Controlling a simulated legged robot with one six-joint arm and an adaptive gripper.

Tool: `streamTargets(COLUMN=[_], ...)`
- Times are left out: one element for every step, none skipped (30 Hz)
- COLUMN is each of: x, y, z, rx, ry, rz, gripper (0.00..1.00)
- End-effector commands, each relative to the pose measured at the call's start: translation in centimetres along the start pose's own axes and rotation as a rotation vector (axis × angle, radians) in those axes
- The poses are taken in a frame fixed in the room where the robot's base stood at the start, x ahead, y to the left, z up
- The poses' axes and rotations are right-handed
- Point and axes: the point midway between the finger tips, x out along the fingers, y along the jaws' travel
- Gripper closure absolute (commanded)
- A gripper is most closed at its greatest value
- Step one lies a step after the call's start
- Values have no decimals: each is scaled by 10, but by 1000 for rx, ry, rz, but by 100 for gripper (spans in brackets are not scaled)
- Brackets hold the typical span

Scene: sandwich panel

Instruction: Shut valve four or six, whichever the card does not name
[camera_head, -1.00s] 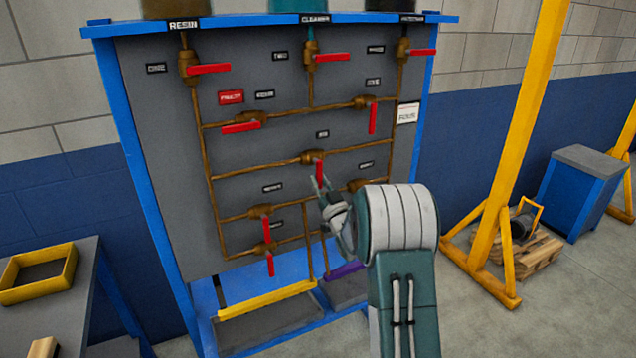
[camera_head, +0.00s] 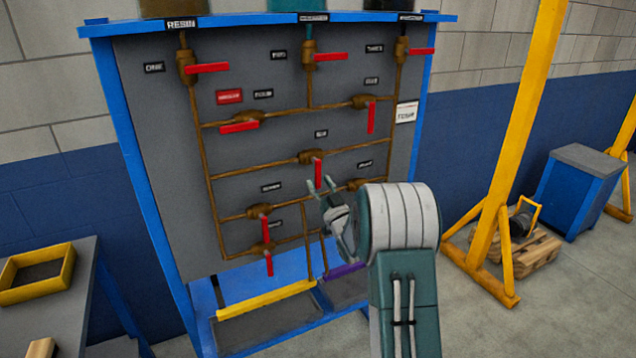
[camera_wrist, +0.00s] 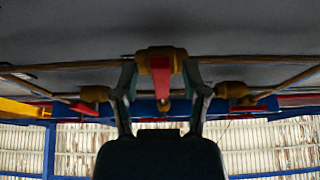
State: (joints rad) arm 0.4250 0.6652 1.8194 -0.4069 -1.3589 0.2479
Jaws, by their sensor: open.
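A white card (camera_head: 407,112) on the panel's right edge appears to read FOUR, slightly blurred. Valve six (camera_head: 312,157) sits mid-panel under its SIX label (camera_head: 321,133). Its red handle (camera_head: 318,171) points down, across its pipe. Valve four (camera_head: 250,117) is upper left, with its red handle (camera_head: 240,127) along its pipe. In the wrist view, a brass valve (camera_wrist: 160,57) with a red handle (camera_wrist: 161,80) shows between my open fingers (camera_wrist: 161,88).
A red tag (camera_head: 229,97) sits beside the FOUR label. Other red-handled valves surround valve six, including a lower-right valve (camera_head: 356,184) partly hidden by my arm. A yellow post (camera_head: 519,130) stands to the right. A bench with a yellow tray (camera_head: 38,283) is at left.

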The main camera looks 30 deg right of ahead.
Motion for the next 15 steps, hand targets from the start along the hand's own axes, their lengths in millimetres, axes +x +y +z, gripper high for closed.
streamTargets(x=[-8, -14, -23, -29, -36, -44, -50, -57, -65, -71, -77, -84, -89, -93, -98], y=[1, 1, 1, 2, 1, 1, 1, 1, 1, 1, 1, 1, 1, 1, 1], z=[0, 0, 1, 0, 1, 1, 1, 1, 2, 2, 2, 2, 2, 2, 2], rx=[0, 0, 0, 0, 1, 2, 1, 1, 1, 0, 1, 1, 1, 1, 1], ry=[-3, -3, -4, -3, -4, -4, -5, -5, -5, -4, -6, -4, -5, -4, -4], rz=[2, 2, 4, 4, 4, 4, 3, 3, 4, 4, 4, 3, 3, 3, 3], gripper=[43, 43, 43, 43, 43, 43, 43, 43, 43, 43, 43, 43, 43, 43, 43])
